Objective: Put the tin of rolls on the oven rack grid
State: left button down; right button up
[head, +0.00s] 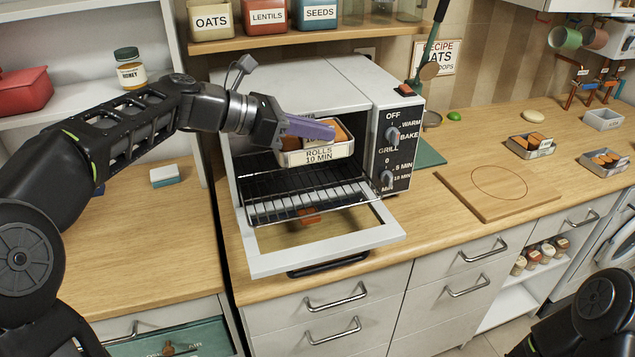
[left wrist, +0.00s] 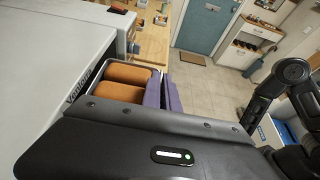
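The tin of rolls (head: 317,156) is a pale tin with brown rolls, labelled "ROLLS 10 MIN". In the head view it is in the oven mouth, level, over the inner part of the wire rack (head: 290,197). I cannot tell whether its base touches the wires. My left gripper (head: 322,131) reaches in from the left, its purple fingers close together at the tin's room-side wall, apparently shut on it. The left wrist view shows the rolls (left wrist: 122,82) beside the fingers (left wrist: 165,92). My right gripper is out of view.
The oven door (head: 340,247) is folded down, under the pulled-out rack. The oven's control panel (head: 393,145) stands right of its mouth. A wooden board (head: 485,200) lies on the counter to the right, with two small tins (head: 530,147) of food beyond.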

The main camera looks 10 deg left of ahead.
aim_at(319, 161)
pick_arm(q)
notch_tip(319, 161, down, 6)
jog(key=shift+f, duration=0.25)
jog(key=shift+f, duration=2.25)
jog(key=shift+f+b, duration=0.2)
jog(key=shift+b, duration=0.1)
jog(key=c, duration=1.6)
grip_release()
jog(key=shift+c, duration=0.2)
jog(key=shift+r, duration=0.2)
jog(key=b+v, duration=0.1)
jog(key=v, duration=1.1)
